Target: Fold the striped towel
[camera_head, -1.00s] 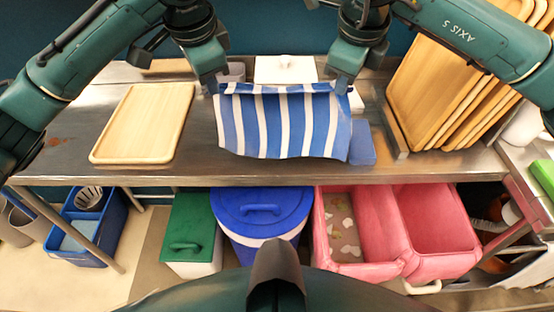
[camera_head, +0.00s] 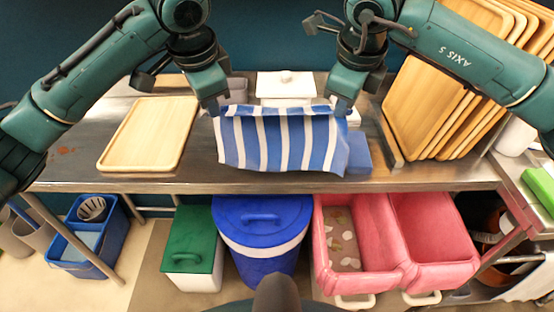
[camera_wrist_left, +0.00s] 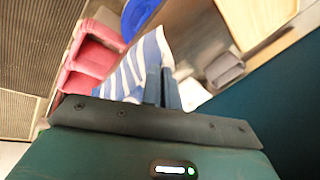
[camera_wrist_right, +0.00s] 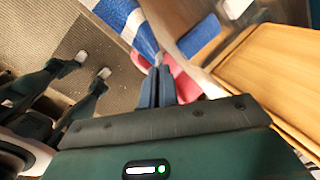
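The blue-and-white striped towel (camera_head: 280,145) is spread across the middle of the steel table, its far edge raised between my two grippers. My left gripper (camera_head: 215,108) is at its far left corner and my right gripper (camera_head: 341,108) at its far right corner. Both look shut on the towel. In the left wrist view the towel (camera_wrist_left: 140,68) runs up to the closely spaced fingers (camera_wrist_left: 161,88). In the right wrist view a towel strip (camera_wrist_right: 135,25) reaches the fingers (camera_wrist_right: 156,88). The exact grip on the cloth is partly hidden.
A wooden tray (camera_head: 148,135) lies left of the towel. A plain blue piece (camera_head: 358,155) lies at its right, and a white lidded container (camera_head: 287,85) stands behind it. Several wooden trays (camera_head: 440,90) lean at the right. Bins stand below the table's front edge (camera_head: 270,185).

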